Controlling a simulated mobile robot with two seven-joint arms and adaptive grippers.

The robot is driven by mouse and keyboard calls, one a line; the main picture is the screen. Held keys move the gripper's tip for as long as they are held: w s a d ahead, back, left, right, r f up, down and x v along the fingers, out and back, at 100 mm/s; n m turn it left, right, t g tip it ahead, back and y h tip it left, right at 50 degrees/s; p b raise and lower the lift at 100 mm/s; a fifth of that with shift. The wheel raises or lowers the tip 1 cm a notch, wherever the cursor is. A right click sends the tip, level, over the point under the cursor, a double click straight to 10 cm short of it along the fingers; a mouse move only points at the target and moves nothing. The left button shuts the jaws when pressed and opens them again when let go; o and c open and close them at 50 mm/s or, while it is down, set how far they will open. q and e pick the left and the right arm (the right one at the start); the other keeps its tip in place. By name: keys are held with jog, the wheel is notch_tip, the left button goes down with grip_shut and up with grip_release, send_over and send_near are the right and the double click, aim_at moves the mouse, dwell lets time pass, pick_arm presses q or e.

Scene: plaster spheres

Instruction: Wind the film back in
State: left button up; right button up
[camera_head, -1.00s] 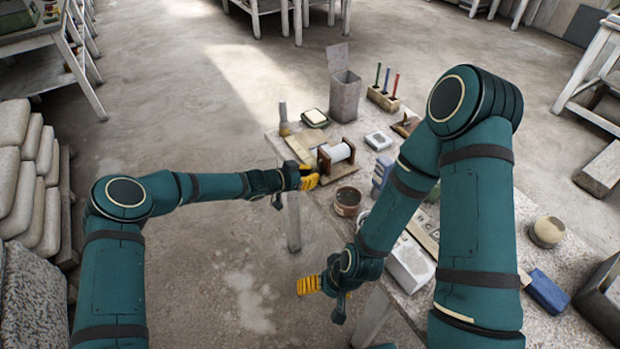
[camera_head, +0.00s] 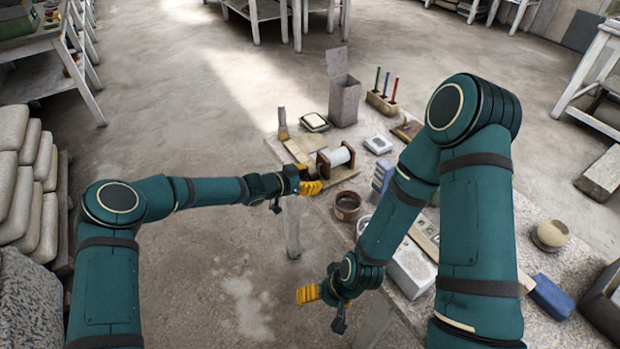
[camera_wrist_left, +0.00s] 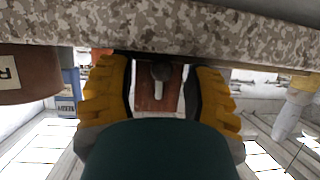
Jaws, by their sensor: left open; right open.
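A winder with a white roll (camera_head: 338,156) between red-brown end plates stands on a wooden board near the table's left edge. In the left wrist view, a red-brown end plate (camera_wrist_left: 147,100) with a grey crank knob (camera_wrist_left: 160,72) shows between my fingers; whether they touch it I cannot tell. My left gripper (camera_head: 312,187) is open beside the winder's near end, at the table edge; its yellow fingers also show in the wrist view (camera_wrist_left: 160,85). My right gripper (camera_head: 308,294) is open, low in front of the table, away from the winder. Loose film cannot be made out.
A brown pot (camera_head: 347,205) stands close to the winder's near side; it also shows in the left wrist view (camera_wrist_left: 25,75).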

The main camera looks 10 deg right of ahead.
pick_arm(q)
jog(key=v, duration=1.1)
jog(key=shift+a+r, duration=0.25)
jog(key=shift+a, duration=0.05)
jog(key=shift+s, duration=0.15)
jog(key=shift+f, duration=0.1)
jog(key=shift+c, duration=1.4)
jog(key=w+a+f+n+g+y, duration=0.1)
jog(key=w+a+f+n+y, duration=0.3)
jog(key=n, duration=0.6)
jog(key=w+a+f+n+y, duration=0.25)
jog(key=n+y, duration=0.35)
jog(key=n, duration=0.3)
jog(key=s+d+r+n+g+h, duration=0.2)
jog(key=d+r+n+g, duration=0.2)
jog(key=d+r+n, duration=1)
jog(key=d+f+n+b, duration=0.1)
jog(key=f, duration=0.2)
jog(key=d+f+n+b, duration=0.1)
jog(key=f, duration=0.3)
jog(key=d+f+b, duration=0.1)
jog(key=f, duration=0.3)
jog(key=shift+w+d+f+n, duration=0.1)
jog(key=shift+w+f+n, duration=0.15)
jog(key=shift+w+n, duration=0.15)
